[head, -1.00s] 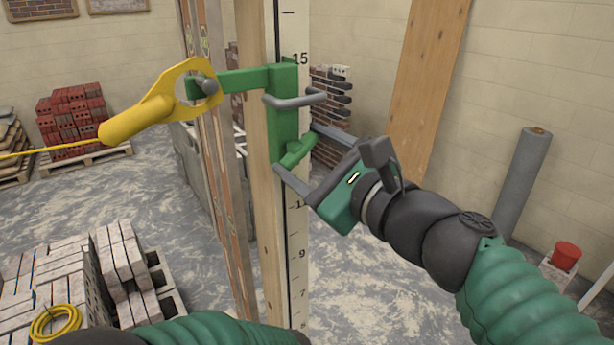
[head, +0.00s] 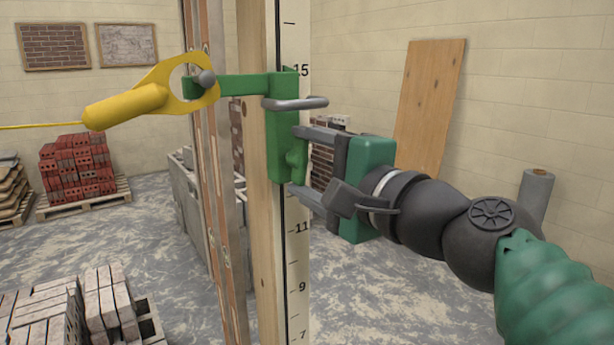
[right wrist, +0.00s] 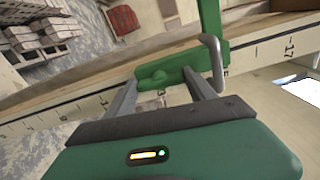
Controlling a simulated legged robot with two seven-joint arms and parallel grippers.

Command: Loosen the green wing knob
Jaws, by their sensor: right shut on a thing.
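The green wing knob (head: 296,162) is on the right side of a green clamp (head: 284,98) fixed to an upright timber post with a number scale. Its wings stand about upright in the head view. My right gripper (head: 297,163) is shut on the knob, one finger above it and one below. In the right wrist view the knob (right wrist: 160,76) lies between the two fingers, beside the clamp's grey bent handle (right wrist: 212,62). The handle also shows above the knob in the head view (head: 295,103). My left gripper is not in view.
A yellow holder (head: 128,104) with a taut yellow line is looped over a peg on the clamp's left arm. Red bricks (head: 85,170) on a pallet stand back left, pale bricks (head: 105,305) front left. A wooden board (head: 430,110) leans on the right wall.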

